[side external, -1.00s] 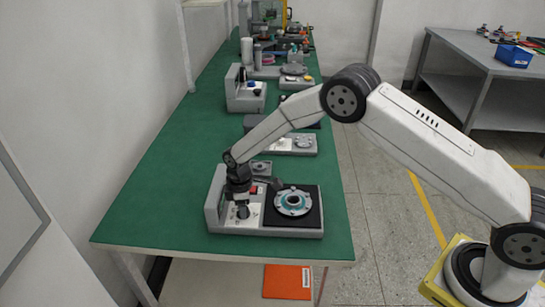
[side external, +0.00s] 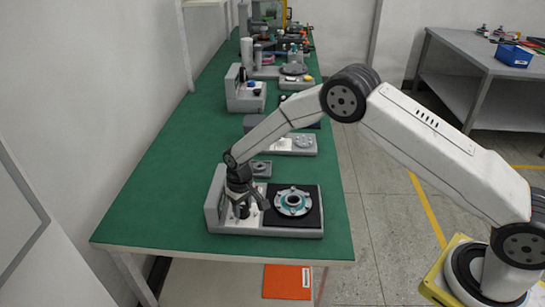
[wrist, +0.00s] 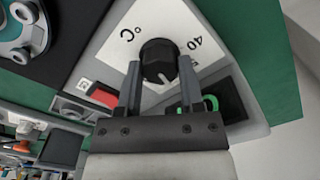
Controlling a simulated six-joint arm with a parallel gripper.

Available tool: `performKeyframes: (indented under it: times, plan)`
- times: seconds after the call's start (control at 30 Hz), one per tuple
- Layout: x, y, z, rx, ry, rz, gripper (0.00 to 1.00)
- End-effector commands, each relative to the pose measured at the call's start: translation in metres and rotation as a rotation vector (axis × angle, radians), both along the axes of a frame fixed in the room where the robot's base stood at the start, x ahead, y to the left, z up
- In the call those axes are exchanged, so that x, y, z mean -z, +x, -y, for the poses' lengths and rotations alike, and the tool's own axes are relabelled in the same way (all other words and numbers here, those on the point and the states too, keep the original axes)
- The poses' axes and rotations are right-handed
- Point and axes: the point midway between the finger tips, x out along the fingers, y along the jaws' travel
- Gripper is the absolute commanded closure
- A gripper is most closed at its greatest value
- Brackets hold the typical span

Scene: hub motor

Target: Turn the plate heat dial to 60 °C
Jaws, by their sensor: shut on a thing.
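The plate heat dial is a black ribbed knob (wrist: 159,60) on a white scale panel in the wrist view. The panel shows "°C" and "40"; other marks are partly hidden by a finger. A pale pointer mark on the knob faces the lower edge of the picture, between the fingers. My gripper (wrist: 160,78) has one finger on each side of the knob and is shut on it. In the side view my gripper (side external: 243,208) points down at the left part of the grey hotplate unit (side external: 265,231); the knob is mostly hidden there.
A red rocker switch (wrist: 103,96) is close to the left finger, and a dark display with green digits (wrist: 211,103) is by the right finger. The black plate with a round metal part (side external: 293,202) lies to the right. Other devices stand farther along the green bench (side external: 160,195).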

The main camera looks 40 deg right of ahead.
Motion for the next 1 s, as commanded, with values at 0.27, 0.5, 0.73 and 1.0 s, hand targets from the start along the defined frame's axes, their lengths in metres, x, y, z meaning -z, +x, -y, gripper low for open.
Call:
performKeyframes:
  times: [0.27, 0.5, 0.73, 1.0]
  plan:
    - [0.0, 0.0005, -0.0002, 0.1, 0.0, 0.002, 1.0]
    - [0.0, 0.0005, -0.0001, 0.115, 0.0, 0.002, 1.0]
    - [0.0, 0.0005, -0.0001, 0.114, 0.0, 0.002, 0.49]
    - [0.0001, 0.0002, 0.0001, 0.113, 0.0, 0.001, 0.16]
